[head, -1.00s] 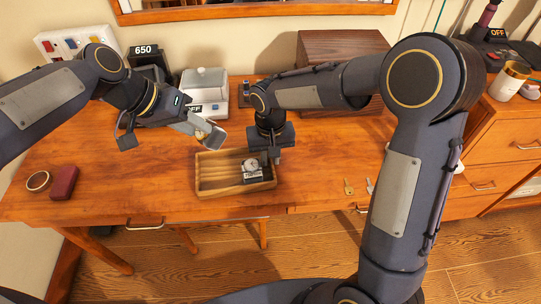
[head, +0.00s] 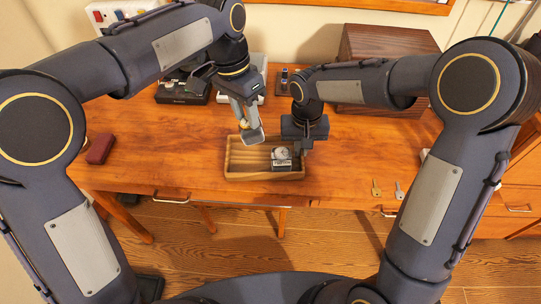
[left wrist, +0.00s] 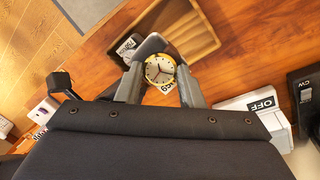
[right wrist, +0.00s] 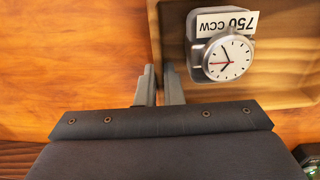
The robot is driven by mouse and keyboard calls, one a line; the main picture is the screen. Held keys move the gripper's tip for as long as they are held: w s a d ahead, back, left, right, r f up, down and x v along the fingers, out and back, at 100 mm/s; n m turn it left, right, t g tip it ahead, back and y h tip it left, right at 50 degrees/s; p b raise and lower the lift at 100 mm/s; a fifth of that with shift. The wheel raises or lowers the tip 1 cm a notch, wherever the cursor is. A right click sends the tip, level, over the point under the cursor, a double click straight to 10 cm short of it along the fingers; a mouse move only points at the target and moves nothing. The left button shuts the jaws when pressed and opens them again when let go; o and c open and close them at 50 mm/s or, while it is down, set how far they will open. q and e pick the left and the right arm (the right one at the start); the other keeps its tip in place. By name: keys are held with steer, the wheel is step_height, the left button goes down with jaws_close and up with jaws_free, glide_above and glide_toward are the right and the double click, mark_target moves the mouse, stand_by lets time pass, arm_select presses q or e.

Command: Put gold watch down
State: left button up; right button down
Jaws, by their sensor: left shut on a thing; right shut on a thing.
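The gold watch (left wrist: 160,68) has a white dial and gold rim and sits between the fingers of my left gripper (left wrist: 160,88). A grey rounded piece is just behind it. In the head view my left gripper (head: 248,128) holds the watch (head: 243,124) above the back left part of a wooden tray (head: 232,166). My right gripper (right wrist: 159,88) is shut on the tray's wall; it shows in the head view (head: 304,147) at the tray's right end. A silver watch (right wrist: 228,57) on a grey holder labelled "750 CCW" sits in the tray's right part.
The tray's left part (head: 246,160) looks empty. A black device (head: 182,90), a white device marked OFF (left wrist: 262,104) and a dark wooden box (head: 385,45) stand behind.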

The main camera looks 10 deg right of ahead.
arm_select(q)
steer(key=y, duration=0.1)
steer(key=d+m+y, duration=0.1)
steer(key=shift+w+y, duration=0.15)
steer(key=shift+y, duration=0.15)
glide_above(254, 159)
step_height(254, 159, down, 10)
steer(key=shift+r, duration=0.15)
steer(key=o, duration=1)
steer(key=shift+c, duration=0.2)
steer(key=r, duration=0.4)
steer(key=d+r, duration=0.1)
steer(key=r, duration=0.3)
steer(key=w+r, duration=0.1)
steer(key=r, duration=0.3)
steer(key=shift+d, duration=0.15)
